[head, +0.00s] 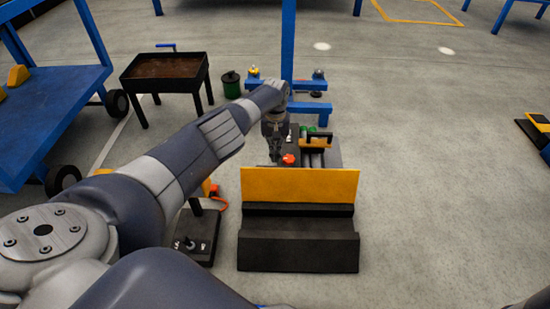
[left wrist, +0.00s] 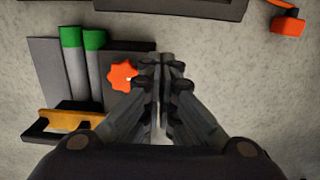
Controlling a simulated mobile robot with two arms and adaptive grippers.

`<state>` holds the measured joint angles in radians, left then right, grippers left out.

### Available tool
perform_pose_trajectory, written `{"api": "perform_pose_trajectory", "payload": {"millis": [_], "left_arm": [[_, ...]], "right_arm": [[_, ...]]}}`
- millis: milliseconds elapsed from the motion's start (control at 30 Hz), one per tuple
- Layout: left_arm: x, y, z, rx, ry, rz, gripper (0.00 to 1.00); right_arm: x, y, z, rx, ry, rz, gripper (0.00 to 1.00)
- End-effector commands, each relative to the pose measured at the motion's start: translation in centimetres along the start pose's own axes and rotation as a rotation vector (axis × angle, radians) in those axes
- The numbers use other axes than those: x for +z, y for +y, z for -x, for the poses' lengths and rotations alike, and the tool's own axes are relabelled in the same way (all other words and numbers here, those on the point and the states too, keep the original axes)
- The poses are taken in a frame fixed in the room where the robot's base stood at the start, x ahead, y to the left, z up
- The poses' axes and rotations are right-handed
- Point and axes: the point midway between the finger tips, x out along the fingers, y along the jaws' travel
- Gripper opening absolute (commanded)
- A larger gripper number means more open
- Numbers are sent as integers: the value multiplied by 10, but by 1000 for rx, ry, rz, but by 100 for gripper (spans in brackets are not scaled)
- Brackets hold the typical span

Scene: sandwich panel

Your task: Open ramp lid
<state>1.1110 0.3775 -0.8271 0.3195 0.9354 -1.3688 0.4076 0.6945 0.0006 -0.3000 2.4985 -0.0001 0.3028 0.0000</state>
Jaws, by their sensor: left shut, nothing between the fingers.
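A yellow-orange panel (head: 300,185) stands upright along the back of a black stepped, ramp-like body (head: 298,245) in the head view. I cannot tell for sure which part is the lid. In the left wrist view the star-shaped knob (left wrist: 122,76) lies just left of my fingers, beside green-topped cylinders (left wrist: 71,40) and a yellow bar (left wrist: 70,121). My left gripper (head: 276,160) is shut and empty, pointing down beside the knob; its closed fingertips (left wrist: 164,60) show in the wrist view. My right gripper is out of view.
A black pedestal (head: 197,235) with a small lever stands left of the ramp-like body. A black trough (head: 165,70) on legs, a green can (head: 231,84) and a blue wheeled cart (head: 50,110) stand further left. A blue frame (head: 288,45) rises behind.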

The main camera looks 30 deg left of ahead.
Motion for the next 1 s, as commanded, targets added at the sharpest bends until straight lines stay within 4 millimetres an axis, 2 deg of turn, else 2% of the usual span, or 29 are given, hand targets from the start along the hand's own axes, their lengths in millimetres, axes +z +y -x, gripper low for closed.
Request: {"api": "perform_pose_trajectory", "payload": {"millis": [33,200,300,667,1000], "left_arm": [[3,-1,6,-3,0,-1,0],[15,-1,8,-3,-5,-4,0],[17,-1,6,-1,-1,-2,0],[31,0,11,-2,-3,-2,0],[33,-1,11,-2,-5,-1,0]], "right_arm": [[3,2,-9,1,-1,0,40],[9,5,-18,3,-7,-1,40],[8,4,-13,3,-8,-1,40],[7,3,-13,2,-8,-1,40],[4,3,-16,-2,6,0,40]]}}
